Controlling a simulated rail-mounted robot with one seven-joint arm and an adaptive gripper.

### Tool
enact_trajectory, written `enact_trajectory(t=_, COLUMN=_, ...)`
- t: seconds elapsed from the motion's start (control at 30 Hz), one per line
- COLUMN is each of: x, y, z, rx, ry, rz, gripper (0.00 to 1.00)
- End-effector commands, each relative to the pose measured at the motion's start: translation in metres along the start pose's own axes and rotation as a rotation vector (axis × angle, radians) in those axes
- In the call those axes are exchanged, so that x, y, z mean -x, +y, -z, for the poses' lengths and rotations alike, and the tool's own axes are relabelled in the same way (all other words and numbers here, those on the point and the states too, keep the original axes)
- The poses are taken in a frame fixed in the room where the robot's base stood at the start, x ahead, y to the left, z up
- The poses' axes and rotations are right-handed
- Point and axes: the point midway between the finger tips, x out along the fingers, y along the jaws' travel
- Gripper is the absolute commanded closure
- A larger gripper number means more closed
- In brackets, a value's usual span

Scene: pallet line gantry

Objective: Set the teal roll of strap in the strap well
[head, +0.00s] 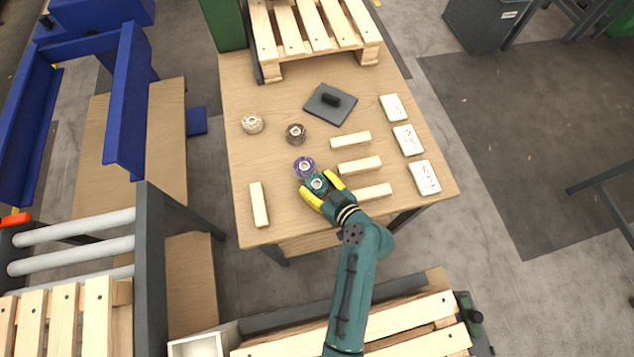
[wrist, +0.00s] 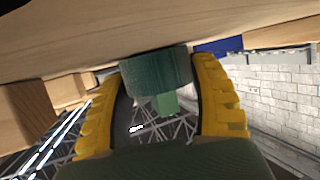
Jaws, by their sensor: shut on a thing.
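The teal roll of strap (head: 317,182) is between the two yellow fingers of my gripper (head: 319,187), at the front middle of the wooden table. In the wrist view, the teal roll (wrist: 156,72) sits between the yellow fingertips (wrist: 160,88), close against the pale wood surface. My gripper is shut on it. I cannot tell whether the roll still touches the table. A small open box with a pale rim (head: 195,347) stands at the bottom left of the head view; I cannot tell for sure whether it is the strap well.
A purple roll (head: 304,167) lies right beside the teal one. A brown roll (head: 296,133) and a cream roll (head: 253,123) lie farther back. A grey plate with a black handle (head: 330,104), several wooden blocks (head: 350,139) and white packs (head: 408,139) share the table (head: 270,205).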

Motion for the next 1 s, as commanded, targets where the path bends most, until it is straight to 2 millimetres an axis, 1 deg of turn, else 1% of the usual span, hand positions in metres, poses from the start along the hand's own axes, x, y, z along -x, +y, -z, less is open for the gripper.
enact_trajectory(t=0.1, x=0.001, y=0.001, z=0.002, rx=0.001, ry=0.002, rz=-0.001, gripper=0.79)
enact_trajectory(t=0.27, x=-0.001, y=0.000, z=-0.003, rx=0.000, ry=0.002, rz=-0.001, gripper=0.79)
enact_trajectory(t=0.3, x=-0.001, y=0.000, z=-0.002, rx=0.000, ry=0.001, rz=0.000, gripper=0.32)
enact_trajectory(t=0.37, x=-0.001, y=0.000, z=-0.002, rx=-0.001, ry=0.000, rz=0.000, gripper=0.21)
enact_trajectory(t=0.4, x=-0.001, y=0.000, z=-0.002, rx=-0.001, ry=0.000, rz=0.000, gripper=0.13)
enact_trajectory(t=0.43, x=-0.001, y=0.000, z=-0.002, rx=-0.001, ry=0.000, rz=0.000, gripper=0.12)
enact_trajectory(t=0.67, x=-0.001, y=0.000, z=-0.002, rx=-0.001, ry=0.000, rz=0.000, gripper=0.12)
enact_trajectory(t=0.77, x=0.001, y=0.000, z=0.003, rx=0.000, ry=0.000, rz=0.000, gripper=0.12)
enact_trajectory(t=0.87, x=0.015, y=0.001, z=0.002, rx=-0.003, ry=0.000, rz=-0.005, gripper=0.12)
enact_trajectory(t=0.97, x=0.039, y=0.001, z=0.002, rx=-0.004, ry=0.000, rz=-0.005, gripper=0.12)
enact_trajectory(t=1.0, x=0.050, y=0.002, z=0.002, rx=-0.005, ry=0.001, rz=-0.006, gripper=0.12)
